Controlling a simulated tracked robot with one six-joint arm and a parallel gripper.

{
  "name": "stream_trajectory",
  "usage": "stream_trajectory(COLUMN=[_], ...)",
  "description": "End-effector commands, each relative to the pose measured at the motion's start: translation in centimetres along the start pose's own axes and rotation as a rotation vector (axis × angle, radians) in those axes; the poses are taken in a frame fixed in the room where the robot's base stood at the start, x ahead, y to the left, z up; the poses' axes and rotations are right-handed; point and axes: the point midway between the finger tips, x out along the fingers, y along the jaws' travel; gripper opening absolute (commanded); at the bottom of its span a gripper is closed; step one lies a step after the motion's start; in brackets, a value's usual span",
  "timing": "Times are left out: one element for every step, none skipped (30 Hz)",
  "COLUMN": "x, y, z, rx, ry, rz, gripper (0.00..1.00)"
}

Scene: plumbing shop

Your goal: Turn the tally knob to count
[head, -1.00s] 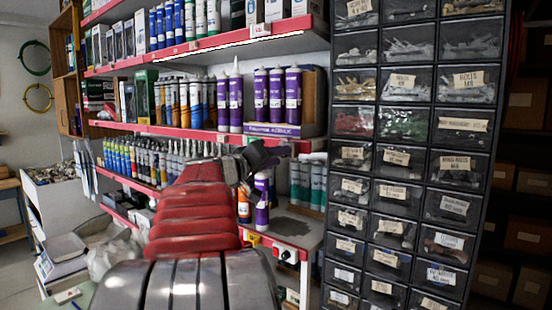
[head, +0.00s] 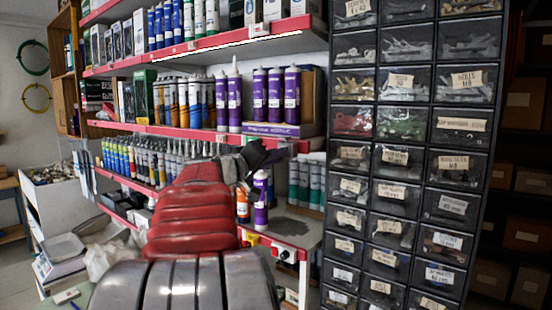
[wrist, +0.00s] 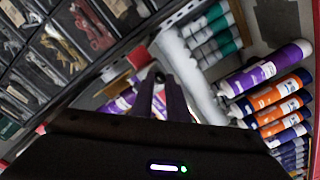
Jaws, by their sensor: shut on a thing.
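My gripper (head: 286,153) reaches forward to the red front edge of the middle shelf. In the wrist view its two dark fingers (wrist: 160,96) are close together, shut on a small dark thing at their tips. It looks like the tally knob (wrist: 158,75), but the fingers hide most of it. I cannot read a pointer or any count mark on it. In the head view the gripper and wrist cover that spot.
Purple tubes (head: 292,94) stand on the shelf just above the gripper. More tubes (head: 261,202) stand on the bench below. A tall drawer cabinet (head: 405,160) is close on the right. A white switch box with a dark knob (head: 284,254) sits lower on the bench front.

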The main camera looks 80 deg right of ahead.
Motion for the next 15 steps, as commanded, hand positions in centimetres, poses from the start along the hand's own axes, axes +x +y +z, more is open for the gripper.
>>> stream_trajectory(x=[-0.01, -0.01, -0.02, -0.01, -0.02, -0.02, -0.02, -0.02, -0.02, -0.02, -0.02, -0.02, -0.02, -0.02, -0.02], y=[-0.19, -0.2, -0.2, -0.21, -0.22, -0.23, -0.24, -0.24, -0.25, -0.26, -0.26, -0.27, -0.27, -0.28, -0.29], z=[0.03, 0.03, 0.03, 0.03, 0.03, 0.03, 0.04, 0.04, 0.04, 0.04, 0.04, 0.04, 0.03, 0.03, 0.03], rx=[-0.017, -0.029, -0.047, -0.062, -0.078, -0.102, -0.121, -0.143, -0.172, -0.195, -0.219, -0.253, -0.28, -0.307, -0.344], ry=[-0.001, -0.001, -0.002, -0.002, -0.002, -0.003, -0.004, -0.004, -0.005, -0.006, -0.006, -0.007, -0.007, -0.008, -0.009], rz=[-0.004, -0.004, -0.005, -0.005, -0.006, -0.007, -0.007, -0.008, -0.009, -0.01, -0.01, -0.011, -0.012, -0.013, -0.014], gripper=[0.0, 0.0, 0.0, 0.0, 0.0, 0.0, 0.0, 0.0, 0.0, 0.0, 0.0, 0.0, 0.0, 0.0, 0.0])
